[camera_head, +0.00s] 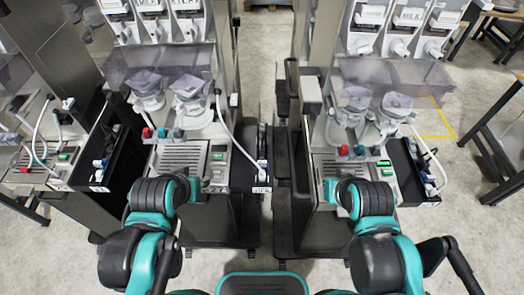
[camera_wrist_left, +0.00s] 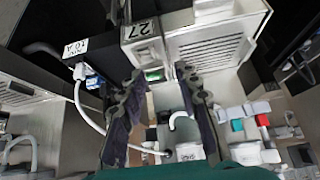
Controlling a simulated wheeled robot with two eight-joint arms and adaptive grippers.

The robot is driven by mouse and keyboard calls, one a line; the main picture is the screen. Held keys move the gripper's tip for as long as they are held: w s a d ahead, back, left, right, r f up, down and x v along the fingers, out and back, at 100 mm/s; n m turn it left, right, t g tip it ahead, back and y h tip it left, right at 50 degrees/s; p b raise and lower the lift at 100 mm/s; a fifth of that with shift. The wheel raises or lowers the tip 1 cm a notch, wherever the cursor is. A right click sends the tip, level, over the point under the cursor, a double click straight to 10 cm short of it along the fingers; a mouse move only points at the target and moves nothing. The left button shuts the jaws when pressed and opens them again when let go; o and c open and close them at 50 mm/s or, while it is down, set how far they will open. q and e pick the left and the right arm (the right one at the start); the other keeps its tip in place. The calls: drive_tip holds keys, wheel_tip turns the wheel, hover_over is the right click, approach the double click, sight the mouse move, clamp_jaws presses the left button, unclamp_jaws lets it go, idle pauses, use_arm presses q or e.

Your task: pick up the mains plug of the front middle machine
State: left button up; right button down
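The front middle machine (camera_head: 180,157) has a black side box (camera_head: 247,150) on its right with pale plugs inside. A white cable (camera_head: 236,143) runs down to a plug (camera_head: 262,166) there. In the left wrist view, a white and blue plug (camera_wrist_left: 88,78) sits by a "10 A" label (camera_wrist_left: 75,48), with its white cable (camera_wrist_left: 88,118) looping below. My left gripper (camera_wrist_left: 158,73) has its dark fingers spread, with nothing held between them. It is over the machine front, to the right of the plug and apart from it. My right gripper's fingers are hidden behind its arm.
A similar right machine (camera_head: 345,168) has its own side box (camera_head: 412,170). Another machine (camera_head: 35,165) stands at far left. Clear hoppers (camera_head: 168,92) overhang the middle machine. A narrow dark gap separates the middle and right machines. A green button (camera_wrist_left: 154,75) shows between my left fingers.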

use_arm(q)
drive_tip(key=w+d+r+m+g+p, duration=0.2)
drive_tip(key=w+d+r+m+p, duration=0.1)
drive_tip(key=w+r+m, duration=0.15)
drive_tip(key=m+g+p, duration=0.5)
drive_tip(key=m+p, duration=0.3)
drive_tip(key=m, duration=0.5)
hover_over(262, 147)
drive_tip(key=f, duration=0.4)
drive_tip(key=shift+a+f, duration=0.3)
drive_tip(key=shift+a, duration=0.05)
drive_tip(key=shift+w+d+f, duration=0.1)
drive_tip(key=shift+d+f, duration=0.1)
drive_tip(key=shift+f, duration=0.05)
drive_tip(key=f+b, duration=0.1)
drive_tip(key=f, duration=0.7)
drive_tip(key=shift+d, duration=0.2)
drive_tip(key=shift+s, duration=0.2)
clamp_jaws()
